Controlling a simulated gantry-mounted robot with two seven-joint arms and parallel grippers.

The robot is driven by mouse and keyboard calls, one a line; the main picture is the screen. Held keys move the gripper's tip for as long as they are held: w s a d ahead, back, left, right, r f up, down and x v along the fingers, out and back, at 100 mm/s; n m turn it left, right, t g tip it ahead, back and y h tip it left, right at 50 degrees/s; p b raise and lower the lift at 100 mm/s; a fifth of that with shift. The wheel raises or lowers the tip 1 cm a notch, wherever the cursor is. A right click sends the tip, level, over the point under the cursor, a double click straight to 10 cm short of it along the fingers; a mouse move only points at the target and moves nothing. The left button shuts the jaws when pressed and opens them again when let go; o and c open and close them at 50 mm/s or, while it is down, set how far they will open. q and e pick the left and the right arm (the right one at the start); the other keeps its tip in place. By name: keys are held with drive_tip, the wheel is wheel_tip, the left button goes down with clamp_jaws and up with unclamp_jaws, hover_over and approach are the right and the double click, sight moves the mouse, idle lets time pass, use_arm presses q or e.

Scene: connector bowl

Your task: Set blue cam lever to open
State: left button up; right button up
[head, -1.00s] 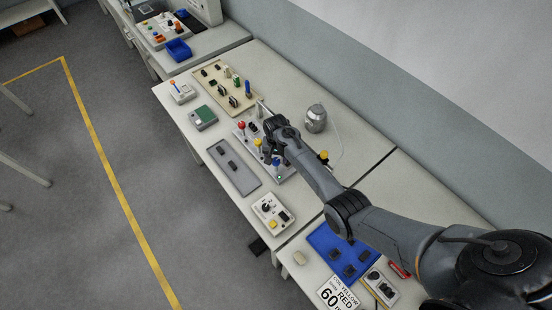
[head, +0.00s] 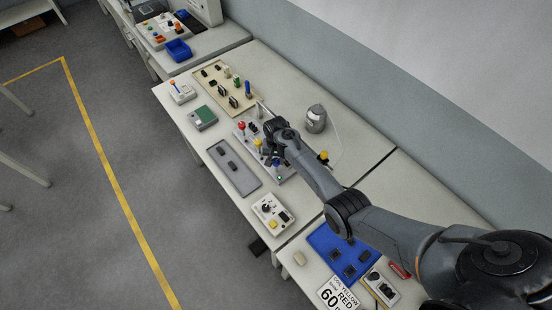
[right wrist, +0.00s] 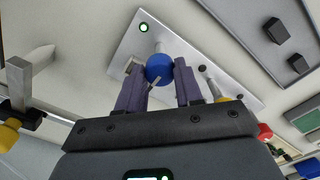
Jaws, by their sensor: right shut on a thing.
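The blue ball knob of the cam lever (right wrist: 159,68) sits between the two fingers of my right gripper (right wrist: 159,85) in the right wrist view. The fingers are shut on it from both sides. The lever belongs to a light grey panel (right wrist: 128,52), which also carries a lit green lamp (right wrist: 143,27). In the head view my right gripper (head: 270,156) is low over this panel (head: 289,172), and the blue knob is mostly hidden by it. Yellow (head: 257,143) and red (head: 241,126) knobs stand on the same panel. My left gripper is not in view.
A beige board (head: 212,88) with several levers and a green-topped box (head: 203,117) lie further along the bench. A dark grey plate (head: 232,168) is beside the panel. A silver pot (head: 316,119) stands behind. A white switch box (head: 270,212) is nearer.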

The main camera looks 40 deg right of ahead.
drive_tip(key=shift+n, duration=0.3)
drive_tip(key=n+p, duration=0.1)
drive_tip(key=n, duration=0.1)
drive_tip(key=shift+r+n+p, duration=0.1)
drive_tip(key=shift+n+p, duration=0.2)
drive_tip(key=shift+p, duration=0.05)
drive_tip(key=n+p, duration=0.1)
drive_tip(key=n, duration=0.3)
drive_tip(key=shift+n, duration=0.3)
drive_tip(key=n, duration=0.5)
drive_tip(key=shift+d+p, duration=0.1)
drive_tip(key=shift+p, duration=0.3)
drive_tip(key=n, duration=0.3)
drive_tip(key=shift+n, duration=1)
drive_tip(key=o, duration=1)
